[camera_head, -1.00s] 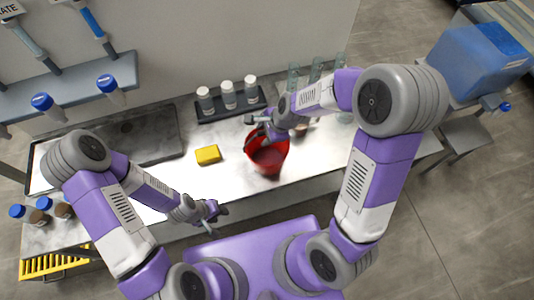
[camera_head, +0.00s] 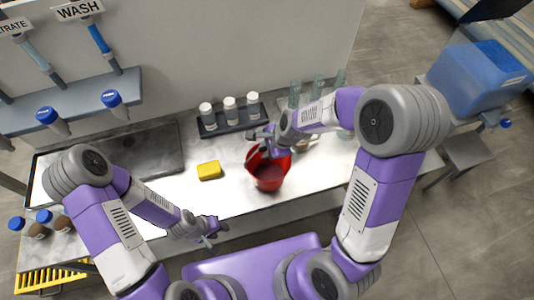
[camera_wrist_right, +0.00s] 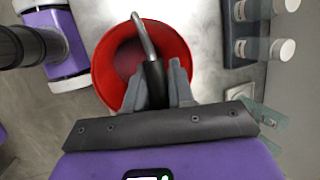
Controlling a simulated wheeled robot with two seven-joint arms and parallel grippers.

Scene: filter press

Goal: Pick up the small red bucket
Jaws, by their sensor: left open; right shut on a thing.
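The small red bucket (camera_head: 268,178) stands on or just above the steel bench, near its middle; I cannot tell whether it touches the surface. My right gripper (camera_head: 262,137) is above the bucket's back rim, shut on the bucket's handle. In the right wrist view the fingers (camera_wrist_right: 158,88) close on the dark grip of the metal handle (camera_wrist_right: 145,38), with the bucket's open mouth (camera_wrist_right: 108,58) behind it. My left gripper (camera_head: 212,232) is open and empty near the bench's front edge, left of the bucket.
A yellow sponge (camera_head: 209,170) lies left of the bucket. A dark rack (camera_head: 232,121) with white-capped bottles stands behind. Glass tubes (camera_head: 318,88) are at the back right. The sink (camera_head: 130,155) is at left, under a shelf (camera_head: 75,100). Blue-capped jars (camera_head: 38,229) stand far left.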

